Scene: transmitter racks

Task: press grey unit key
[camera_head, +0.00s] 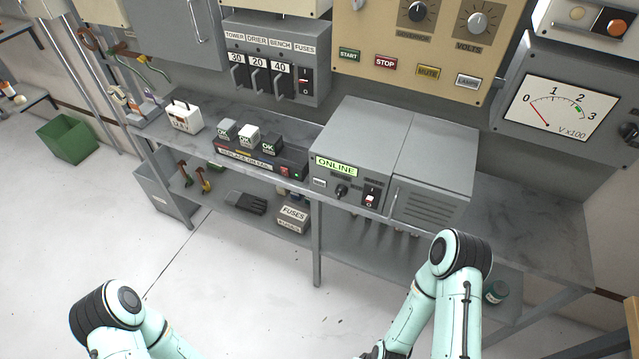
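The grey unit (360,139) stands on the bench shelf at the centre of the head view. Its front has a lit green display reading ONLINE (336,166). Below the display are a small pale label or key (319,183), a dark round knob or key switch (341,191) and a red and black rocker switch (371,197). The small markings are too fine to read. My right arm reaches in at the lower right, with a dark part of its gripper (374,352) at the bottom edge, well below the unit. My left arm shows at the lower left; its gripper is out of frame.
A vented grey box (432,205) adjoins the unit on the right. A black rack (262,160) with OK-marked blocks stands to the left. A FUSES box (293,218) sits on the lower shelf. The bench right of the vented box (530,225) is clear.

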